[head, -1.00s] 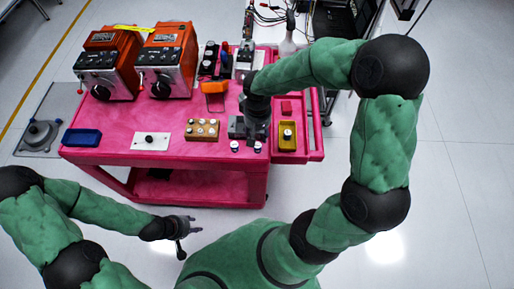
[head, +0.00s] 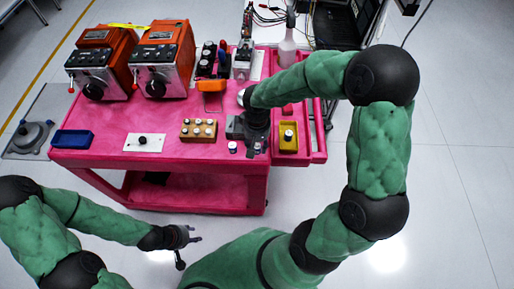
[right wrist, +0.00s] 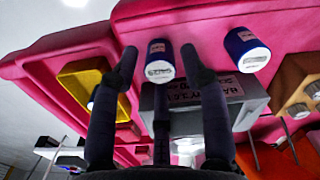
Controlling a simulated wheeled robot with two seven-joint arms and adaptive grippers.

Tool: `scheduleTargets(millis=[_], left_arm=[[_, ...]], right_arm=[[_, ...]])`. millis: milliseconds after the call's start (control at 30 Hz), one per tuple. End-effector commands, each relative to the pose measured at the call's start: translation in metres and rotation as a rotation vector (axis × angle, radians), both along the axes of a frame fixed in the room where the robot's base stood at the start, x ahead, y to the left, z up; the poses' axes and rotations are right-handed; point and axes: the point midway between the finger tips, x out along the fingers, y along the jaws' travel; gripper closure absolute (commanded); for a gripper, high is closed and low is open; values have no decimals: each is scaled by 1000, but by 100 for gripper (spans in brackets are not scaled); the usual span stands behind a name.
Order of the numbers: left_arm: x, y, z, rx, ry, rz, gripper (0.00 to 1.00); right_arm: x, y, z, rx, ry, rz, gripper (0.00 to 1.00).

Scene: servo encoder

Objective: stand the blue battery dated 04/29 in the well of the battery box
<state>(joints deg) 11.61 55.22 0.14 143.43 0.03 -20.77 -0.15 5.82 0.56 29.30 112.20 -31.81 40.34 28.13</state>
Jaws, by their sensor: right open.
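Two blue batteries with white tops stand at the front edge of the pink cart, one left (head: 233,147) and one right (head: 257,147) in the head view. In the right wrist view, one battery (right wrist: 160,62) lies between the fingers of my open right gripper (right wrist: 160,62), apparently not gripped; its upside-down top label seems to read 04/29. The other battery (right wrist: 247,48) is to the right, outside the fingers. The grey battery box (right wrist: 225,98) is beside and behind them, partly hidden by my gripper; its well is not visible. My left gripper (head: 195,235) is open and empty before the cart.
A yellow bin (head: 289,149) with a small item stands right of the gripper. A wooden block (head: 198,130) with several cylinders, a white plate (head: 143,142) with a black knob, and a blue tray (head: 73,139) lie leftward. Two orange machines (head: 163,60) stand behind.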

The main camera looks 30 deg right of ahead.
Motion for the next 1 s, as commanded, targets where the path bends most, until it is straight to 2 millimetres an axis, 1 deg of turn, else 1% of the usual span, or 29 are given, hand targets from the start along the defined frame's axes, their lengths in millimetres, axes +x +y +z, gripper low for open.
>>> scheduleTargets(millis=[200,233,267,300,333,367,567,667,1000], left_arm=[[0,0,-1,0,0,0,60],[0,0,-1,0,0,0,60],[0,0,-1,0,0,0,60],[0,0,-1,0,0,0,60],[0,0,-1,0,0,0,60],[0,0,-1,0,0,0,60],[0,0,0,0,0,0,60],[0,0,2,0,0,0,60],[0,0,24,0,0,0,60]], right_arm=[[0,0,0,0,0,0,55],[0,0,0,0,0,0,61],[0,0,0,0,0,0,69],[0,0,0,0,0,0,80],[0,0,0,0,0,0,89],[0,0,0,0,0,0,95],[0,0,0,0,0,0,95],[0,0,4,0,0,0,96],[0,0,33,0,-1,0,96]])
